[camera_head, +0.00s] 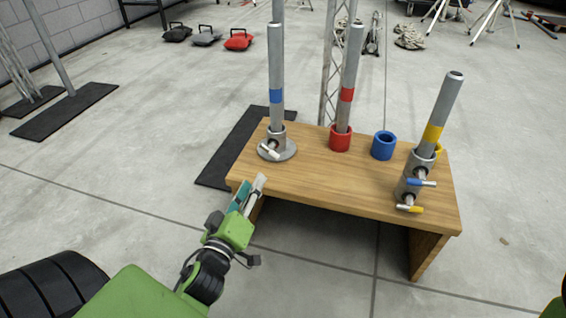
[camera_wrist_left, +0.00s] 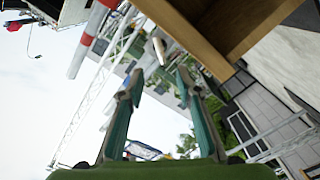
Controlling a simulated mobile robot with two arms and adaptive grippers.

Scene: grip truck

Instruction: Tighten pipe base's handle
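A round grey metal pipe base (camera_head: 288,152) stands at the left end of the wooden table and holds an upright grey pipe with a blue band (camera_head: 276,95). Its short pale handle (camera_head: 268,151) points toward the table's front left. My left gripper (camera_head: 252,185) is in front of the table's left front corner, apart from the base and handle. In the left wrist view its fingers (camera_wrist_left: 160,77) are spread with nothing between them. A small pale cylinder, perhaps the handle, shows beyond the fingertips. My right gripper is not in view.
The wooden table (camera_head: 310,175) also bears a red-banded pipe in a red ring (camera_head: 340,140), an empty blue ring (camera_head: 383,147), and a leaning yellow-banded pipe (camera_head: 436,115) with clamps with blue and yellow handles. A truss stands behind. The floor in front is clear.

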